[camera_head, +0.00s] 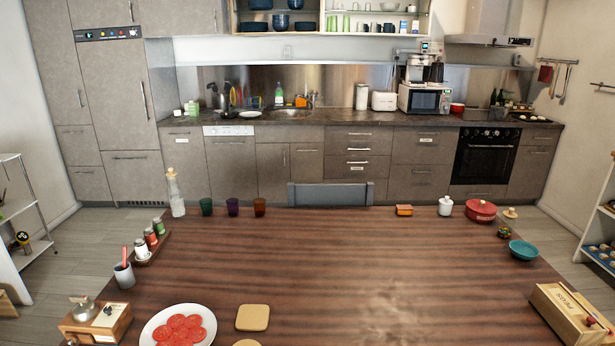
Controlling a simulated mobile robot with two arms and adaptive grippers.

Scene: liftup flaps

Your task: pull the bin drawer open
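The grey kitchen base cabinets run along the back wall, beyond the table. A drawer stack (358,150) in the middle has bar handles and a small pale label. All of these fronts look shut. The labels are too small to read, so I cannot tell which front is the bin drawer. Neither of my grippers is in view.
A wooden table (330,270) fills the foreground, with a plate of red slices (180,328), glasses, jars and a wooden box (572,312) on it. A chair (330,193) stands at its far side. Open floor (90,240) shows to the left. Shelves flank both sides.

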